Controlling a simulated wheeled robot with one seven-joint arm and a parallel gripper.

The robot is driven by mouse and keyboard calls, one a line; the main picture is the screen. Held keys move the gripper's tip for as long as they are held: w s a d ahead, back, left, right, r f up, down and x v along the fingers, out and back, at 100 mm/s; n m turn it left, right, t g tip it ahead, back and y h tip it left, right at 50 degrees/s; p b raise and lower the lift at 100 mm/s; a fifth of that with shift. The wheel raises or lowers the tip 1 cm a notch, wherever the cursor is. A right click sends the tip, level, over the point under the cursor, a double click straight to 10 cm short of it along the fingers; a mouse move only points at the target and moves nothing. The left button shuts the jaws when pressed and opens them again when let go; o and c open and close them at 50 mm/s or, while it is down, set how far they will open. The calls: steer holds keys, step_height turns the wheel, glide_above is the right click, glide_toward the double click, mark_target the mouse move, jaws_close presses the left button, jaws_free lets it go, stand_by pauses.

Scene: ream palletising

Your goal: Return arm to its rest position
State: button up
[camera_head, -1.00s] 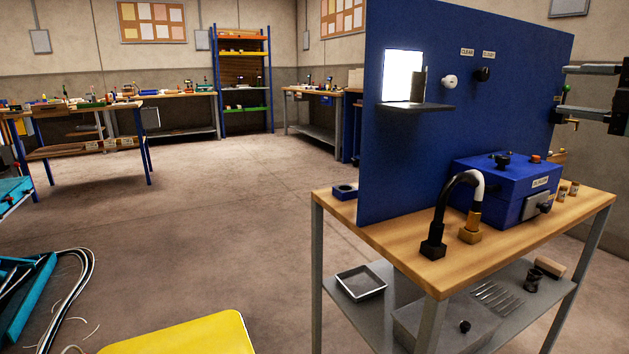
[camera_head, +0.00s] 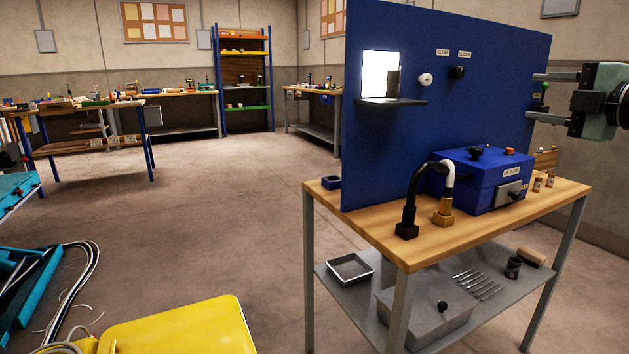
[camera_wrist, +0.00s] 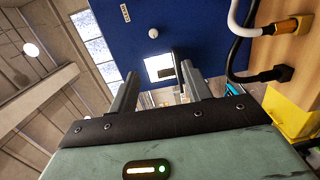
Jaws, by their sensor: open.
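My gripper (camera_head: 531,97) is at the right edge of the head view, in front of the right end of the blue panel. Its two fingers point left, spread apart, with nothing between them. In the wrist view my gripper (camera_wrist: 160,85) also shows open and empty, its fingers pointing toward the blue panel (camera_wrist: 200,30). The blue panel (camera_head: 400,140) stands upright on a wooden-topped bench (camera_head: 375,230). No rest position is marked in view.
A blue box (camera_head: 485,180) and a curved black-and-white hose (camera_head: 412,195) sit on the bench. A yellow surface (camera_head: 185,330) is at front. Open floor (camera_head: 220,210) lies left.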

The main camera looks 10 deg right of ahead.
steer(key=w+a+f+m+g+h, duration=0.2)
steer(key=a+f+m+g, duration=0.3)
steer(key=a+f+m, duration=0.7)
steer(key=s+a+f+g+h, duration=0.1)
steer(key=s+a+f+g, duration=0.7)
steer(key=s+a+f, duration=0.85)
steer(key=s+a+r+m+g+h+p, duration=0.1)
steer(key=s+a+g+p, duration=0.2)
steer(key=s, duration=1)
step_height(320, 180, up, 18)
steer(key=g+p, duration=0.1)
steer(key=p, duration=1.6)
steer(key=shift+w+r, duration=0.2)
